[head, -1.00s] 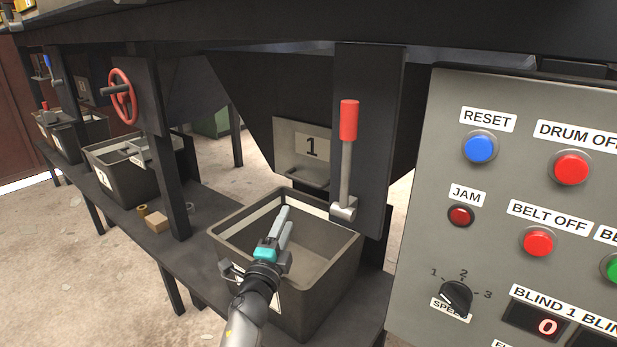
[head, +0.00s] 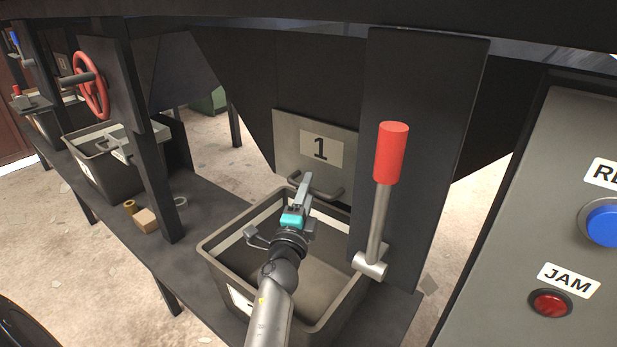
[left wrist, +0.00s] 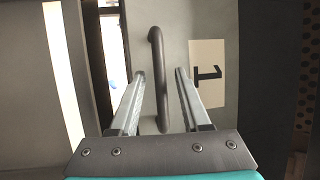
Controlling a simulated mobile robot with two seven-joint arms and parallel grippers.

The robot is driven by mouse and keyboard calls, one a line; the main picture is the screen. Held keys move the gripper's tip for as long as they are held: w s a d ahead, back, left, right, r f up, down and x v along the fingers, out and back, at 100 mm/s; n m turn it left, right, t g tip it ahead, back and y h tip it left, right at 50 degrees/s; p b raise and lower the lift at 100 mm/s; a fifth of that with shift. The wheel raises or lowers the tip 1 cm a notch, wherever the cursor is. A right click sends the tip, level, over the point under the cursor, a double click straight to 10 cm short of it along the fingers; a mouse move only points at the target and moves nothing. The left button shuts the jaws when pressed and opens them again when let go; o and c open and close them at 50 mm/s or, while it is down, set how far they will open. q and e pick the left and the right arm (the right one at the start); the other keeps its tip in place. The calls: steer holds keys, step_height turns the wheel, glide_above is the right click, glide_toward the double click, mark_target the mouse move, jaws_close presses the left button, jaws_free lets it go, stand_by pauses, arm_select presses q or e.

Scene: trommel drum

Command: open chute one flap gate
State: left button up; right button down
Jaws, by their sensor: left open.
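The chute one flap gate (head: 290,140) is a grey plate with a "1" label, hanging at the chute mouth. Its dark bar handle (head: 325,192) runs along the lower edge. My left gripper (head: 304,188) is just in front of the handle's left part, above the bin. In the left wrist view the handle (left wrist: 158,80) lies between the two open fingers (left wrist: 158,98), with a gap on each side. The "1" label (left wrist: 207,73) shows beyond the right finger. My right gripper is not in view.
A grey bin (head: 225,268) stands below the gate on a dark bench (head: 195,225). A red-handled lever (head: 391,152) stands right of the gate on a dark post. A control panel (head: 520,230) is at the right. A red handwheel (head: 92,85) is at the left.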

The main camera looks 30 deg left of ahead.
arm_select(q)
steer(key=shift+w+r, duration=0.1)
steer(key=shift+w, duration=0.15)
steer(key=shift+s, duration=0.1)
jaws_close()
stand_by(1.2)
